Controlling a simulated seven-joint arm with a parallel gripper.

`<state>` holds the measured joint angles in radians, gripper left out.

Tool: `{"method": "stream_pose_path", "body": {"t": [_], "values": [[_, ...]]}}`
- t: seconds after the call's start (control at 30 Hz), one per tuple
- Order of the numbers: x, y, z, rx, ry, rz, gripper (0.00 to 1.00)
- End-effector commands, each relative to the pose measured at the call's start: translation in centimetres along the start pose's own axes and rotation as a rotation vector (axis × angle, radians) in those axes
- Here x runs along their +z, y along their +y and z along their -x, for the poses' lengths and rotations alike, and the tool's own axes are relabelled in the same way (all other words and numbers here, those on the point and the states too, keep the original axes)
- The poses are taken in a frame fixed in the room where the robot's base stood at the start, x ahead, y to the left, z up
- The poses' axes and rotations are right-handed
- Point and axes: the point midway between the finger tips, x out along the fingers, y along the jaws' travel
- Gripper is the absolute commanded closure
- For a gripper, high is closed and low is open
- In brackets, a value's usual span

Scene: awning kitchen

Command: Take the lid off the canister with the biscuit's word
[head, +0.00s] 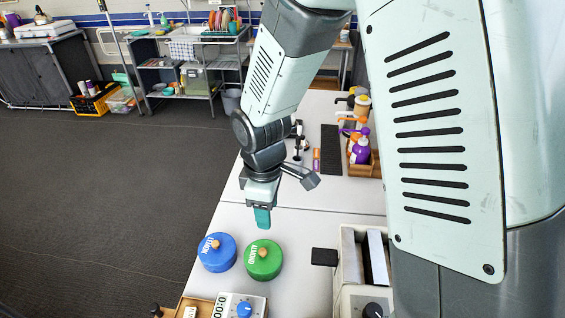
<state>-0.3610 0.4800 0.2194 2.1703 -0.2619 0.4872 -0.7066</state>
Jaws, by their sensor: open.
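A round blue lid (217,252) with a wooden knob lies at the table's lower left. A round green lid (263,260) with a wooden knob lies just right of it. Each has a white word, small and turned; the green one may read "ALMOND", the blue one I cannot read surely. The canister bodies are hardly visible under the lids. My gripper (262,217) points down above and behind the lids, open and empty, apart from both; its teal fingers overlap in this view. No biscuit is clearly recognisable.
A device with a blue knob (244,309) and a wooden tray (186,301) stand in front of the lids. Bottles, including a purple one (360,150), stand farther back.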

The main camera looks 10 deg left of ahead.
Motion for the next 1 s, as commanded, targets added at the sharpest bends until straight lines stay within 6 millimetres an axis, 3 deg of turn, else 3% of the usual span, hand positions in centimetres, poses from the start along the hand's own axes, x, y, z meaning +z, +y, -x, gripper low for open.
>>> {"method": "stream_pose_path", "body": {"t": [0.13, 0.4, 0.67, 1.0], "values": [[-1.2, -0.8, -2.4, -0.032, 0.001, 0.078, 0.5], [-1.4, -1.2, -6.4, -0.039, 0.001, 0.092, 0.5], [-1.4, -1.2, -8.7, -0.036, 0.001, 0.089, 0.5], [-1.4, -1.9, -13.1, -0.037, 0.0, 0.087, 0.5]]}}
